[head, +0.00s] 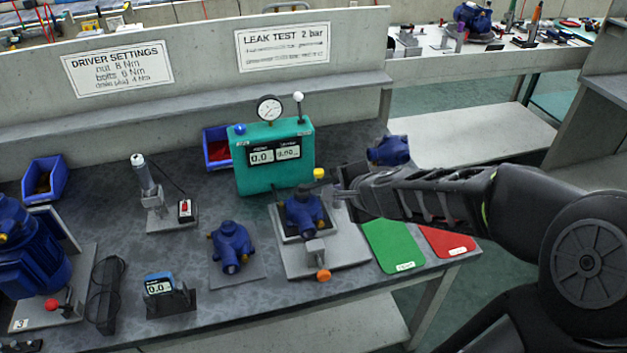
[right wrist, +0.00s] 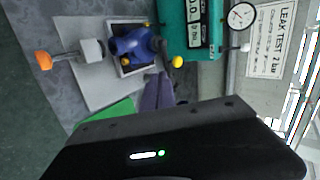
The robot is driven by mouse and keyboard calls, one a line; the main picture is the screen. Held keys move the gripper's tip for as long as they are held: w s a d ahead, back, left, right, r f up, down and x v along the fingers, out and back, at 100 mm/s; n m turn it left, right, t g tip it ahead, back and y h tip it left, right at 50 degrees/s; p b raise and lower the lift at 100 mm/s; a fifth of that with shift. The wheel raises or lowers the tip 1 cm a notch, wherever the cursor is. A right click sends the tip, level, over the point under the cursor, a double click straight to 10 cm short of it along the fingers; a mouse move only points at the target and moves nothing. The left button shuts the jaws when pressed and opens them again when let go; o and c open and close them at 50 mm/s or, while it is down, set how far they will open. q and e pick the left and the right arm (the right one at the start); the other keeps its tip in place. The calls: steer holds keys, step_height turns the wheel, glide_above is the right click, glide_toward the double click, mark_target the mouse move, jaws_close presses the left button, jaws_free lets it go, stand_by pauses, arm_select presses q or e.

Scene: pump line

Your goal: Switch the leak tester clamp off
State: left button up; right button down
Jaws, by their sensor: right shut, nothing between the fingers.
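The leak tester is a teal box (head: 270,165) with a round gauge (head: 270,109), a display reading 0.0, and a white-knobbed lever (head: 298,98) standing upright on top. In front of it a blue pump (head: 303,216) sits in a fixture on a grey plate (head: 345,252). A grey block (head: 314,250) and an orange knob (head: 323,275) are at the plate's front. A yellow knob (head: 319,174) is behind the pump; it also shows in the right wrist view (right wrist: 177,62). My right gripper (head: 338,186) is shut and empty, just right of the pump and near the yellow knob. Whether it touches anything is unclear.
A second blue pump (head: 231,247) stands left of the fixture. A green mat (head: 394,246) and a red mat (head: 445,241) lie right. Another blue part (head: 389,151) is partly behind my right arm. Blue bins (head: 44,182) stand at the back.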

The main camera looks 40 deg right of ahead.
steer(key=b, duration=0.6)
glide_toward(313, 186)
steer(key=f, duration=0.1)
steer(key=w+f, duration=0.1)
steer(key=f, duration=0.1)
steer(key=shift+w+d+f, duration=0.1)
steer(key=shift+d, duration=0.05)
steer(key=w, duration=0.1)
steer(key=w+f, duration=0.1)
steer(key=w, duration=0.1)
steer(key=shift+w+d+f, duration=0.15)
steer(key=shift+w+d, duration=0.15)
steer(key=shift+d, duration=0.1)
steer(key=shift+w+m+h, duration=0.25)
steer(key=shift+m+h, duration=0.05)
